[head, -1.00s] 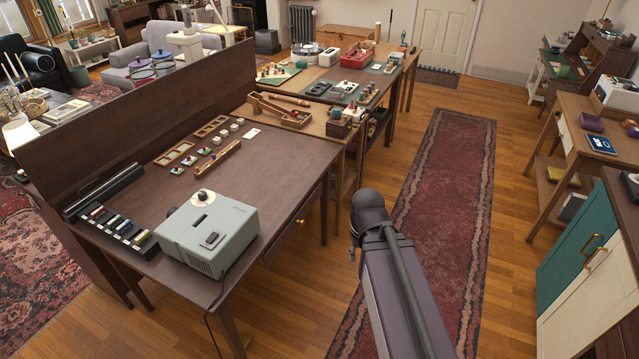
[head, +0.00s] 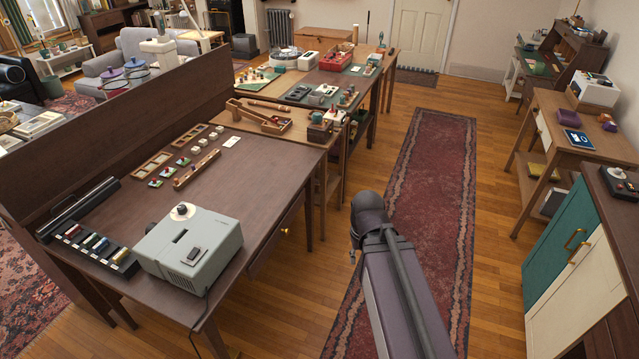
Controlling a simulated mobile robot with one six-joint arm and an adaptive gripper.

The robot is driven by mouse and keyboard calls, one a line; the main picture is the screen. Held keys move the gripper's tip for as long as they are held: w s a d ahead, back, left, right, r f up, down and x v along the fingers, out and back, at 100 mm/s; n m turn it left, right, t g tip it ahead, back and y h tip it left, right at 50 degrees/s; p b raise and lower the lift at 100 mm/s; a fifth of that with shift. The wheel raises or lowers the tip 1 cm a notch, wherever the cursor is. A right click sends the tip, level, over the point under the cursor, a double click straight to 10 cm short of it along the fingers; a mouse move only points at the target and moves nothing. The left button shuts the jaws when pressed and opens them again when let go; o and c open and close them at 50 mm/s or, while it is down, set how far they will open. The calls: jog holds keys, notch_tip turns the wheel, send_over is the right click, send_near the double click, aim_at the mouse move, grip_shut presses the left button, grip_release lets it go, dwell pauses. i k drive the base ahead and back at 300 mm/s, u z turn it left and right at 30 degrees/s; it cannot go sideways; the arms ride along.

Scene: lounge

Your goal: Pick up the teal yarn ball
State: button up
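I cannot make out a teal yarn ball for certain. A small teal spot (head: 317,117) shows on top of a dark wooden block at the right end of the second table, too small to identify. My arm reaches up from the bottom of the head view, over the floor and the red runner. Its dark rounded part stands right of the near desk, apart from it. My gripper's fingers do not show in the head view.
A dark desk (head: 250,180) at left bears a grey boxy device (head: 165,262) and small trays. Crowded tables continue behind it. A red runner (head: 435,170) lies along the clear aisle. A teal and white cabinet (head: 556,262) and a wooden side table (head: 545,108) line the right.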

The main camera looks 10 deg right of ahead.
aim_at(317, 118)
jog(key=i, duration=0.85)
jog(key=u, duration=0.05)
